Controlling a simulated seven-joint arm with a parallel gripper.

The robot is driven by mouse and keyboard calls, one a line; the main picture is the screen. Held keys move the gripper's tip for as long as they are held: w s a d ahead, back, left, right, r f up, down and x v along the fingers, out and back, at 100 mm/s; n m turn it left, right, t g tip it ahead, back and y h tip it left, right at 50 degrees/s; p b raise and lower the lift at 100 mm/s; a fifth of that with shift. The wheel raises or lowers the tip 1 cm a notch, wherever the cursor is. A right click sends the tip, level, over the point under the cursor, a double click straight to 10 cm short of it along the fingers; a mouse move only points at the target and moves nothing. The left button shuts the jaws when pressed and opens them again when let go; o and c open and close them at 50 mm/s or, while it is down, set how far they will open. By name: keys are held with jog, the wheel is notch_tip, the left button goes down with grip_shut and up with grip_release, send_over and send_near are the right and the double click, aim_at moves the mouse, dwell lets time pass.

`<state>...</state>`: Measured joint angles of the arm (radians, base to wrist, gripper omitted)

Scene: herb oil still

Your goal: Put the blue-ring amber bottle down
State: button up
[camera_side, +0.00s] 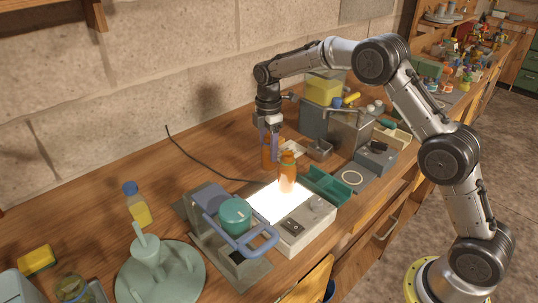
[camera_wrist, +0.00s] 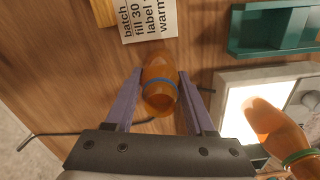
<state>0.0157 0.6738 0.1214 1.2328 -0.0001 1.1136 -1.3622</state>
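The blue-ring amber bottle (camera_wrist: 160,97) is upright between the two fingers of my gripper (camera_wrist: 160,75) in the wrist view. The fingertips are at its sides, and I cannot tell whether they press on it. In the side view my gripper (camera_side: 269,143) points down over the bench behind the lit plate, with the amber bottle (camera_side: 266,159) at its fingers. The bottle's base is at or close to the wooden bench top; I cannot tell whether it touches.
A second amber bottle, with a green ring (camera_wrist: 300,156), stands on the glowing plate (camera_side: 266,205). A green tray (camera_side: 325,184) lies right of it. A written paper (camera_wrist: 150,20) and a dark cable (camera_side: 205,162) are nearby. Bare wood (camera_side: 222,145) lies left of the gripper.

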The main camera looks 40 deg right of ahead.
grip_shut()
jog(key=shift+r, duration=0.15)
